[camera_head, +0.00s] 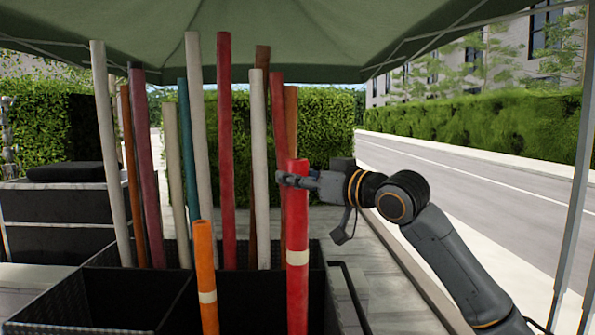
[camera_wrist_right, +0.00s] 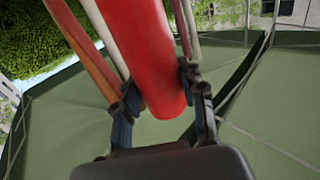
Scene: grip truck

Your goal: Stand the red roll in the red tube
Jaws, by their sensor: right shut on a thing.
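The red roll (camera_head: 297,215) is a thick bright red cylinder with a pale band low on it. It stands roughly upright at the front right of the black bin in the head view; its lower end runs out of the picture. My right gripper (camera_head: 288,178) is shut on it near its top, coming from the right. In the right wrist view the roll (camera_wrist_right: 140,50) lies between the two fingers (camera_wrist_right: 160,88). I cannot make out a separate red tube, or whether the roll's lower end is inside anything. My left gripper is not in view.
The black bin (camera_head: 130,300) has compartments. Several tall thin rolls stand toward its back, including a red one (camera_head: 226,150). A shorter orange roll (camera_head: 205,265) with a pale band stands at the front. A green canopy (camera_head: 300,40) hangs above; a canopy pole (camera_head: 575,200) is at the right.

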